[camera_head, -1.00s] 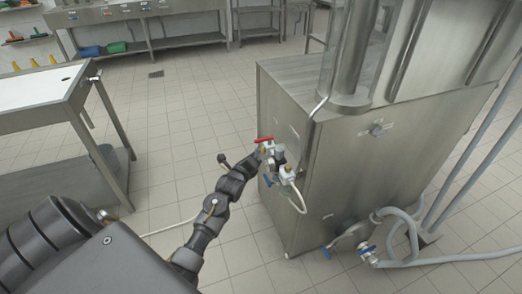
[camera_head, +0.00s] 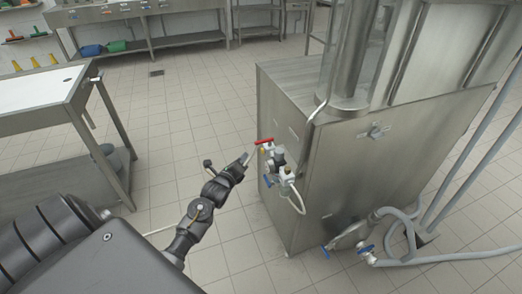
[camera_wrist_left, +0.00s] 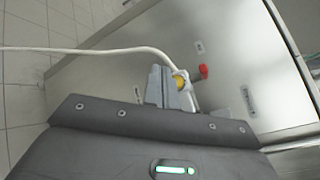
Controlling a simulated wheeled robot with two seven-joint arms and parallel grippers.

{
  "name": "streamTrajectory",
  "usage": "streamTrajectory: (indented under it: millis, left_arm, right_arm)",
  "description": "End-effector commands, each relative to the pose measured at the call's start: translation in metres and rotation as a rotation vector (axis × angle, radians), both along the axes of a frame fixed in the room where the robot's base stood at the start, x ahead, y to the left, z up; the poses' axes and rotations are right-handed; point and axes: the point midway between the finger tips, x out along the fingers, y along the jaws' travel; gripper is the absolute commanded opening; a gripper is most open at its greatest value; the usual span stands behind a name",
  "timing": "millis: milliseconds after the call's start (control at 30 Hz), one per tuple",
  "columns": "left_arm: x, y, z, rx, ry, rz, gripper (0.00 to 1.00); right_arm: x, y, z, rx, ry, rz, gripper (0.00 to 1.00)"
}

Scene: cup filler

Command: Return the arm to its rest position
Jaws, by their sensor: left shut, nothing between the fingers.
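My left arm comes in from the lower left in the head view. Its gripper (camera_head: 246,158) is shut and empty, just left of the red-handled valve (camera_head: 264,141) on the side of the steel machine (camera_head: 350,180). A small gap shows between the fingertips and the valve. In the left wrist view the shut fingers (camera_wrist_left: 165,88) point toward the machine's side panel. A yellow fitting (camera_wrist_left: 181,80) and the red handle (camera_wrist_left: 203,72) show just past them. My right gripper is in neither view.
A steel table (camera_head: 40,95) with a white top stands at the left. Grey hoses (camera_head: 400,262) and blue valve handles (camera_head: 366,250) are at the machine's lower right. A back counter (camera_head: 150,43) holds blue and green items. Tiled floor (camera_head: 190,110) between table and machine is clear.

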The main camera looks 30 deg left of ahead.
Motion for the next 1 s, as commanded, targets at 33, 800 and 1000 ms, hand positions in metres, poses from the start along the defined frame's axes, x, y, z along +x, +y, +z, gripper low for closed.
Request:
streamTrajectory:
  millis: [33,800,1000]
  left_arm:
    - [-0.004,0.003,0.001,0.002,0.002,0.000,0.00]
    - [-0.010,0.007,0.000,-0.021,-0.004,0.001,0.00]
    - [-0.012,0.010,-0.013,-0.340,-0.036,0.039,0.00]
  right_arm:
    - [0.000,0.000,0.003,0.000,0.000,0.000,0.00]
    - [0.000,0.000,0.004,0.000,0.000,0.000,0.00]
    - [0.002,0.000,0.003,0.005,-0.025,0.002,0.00]
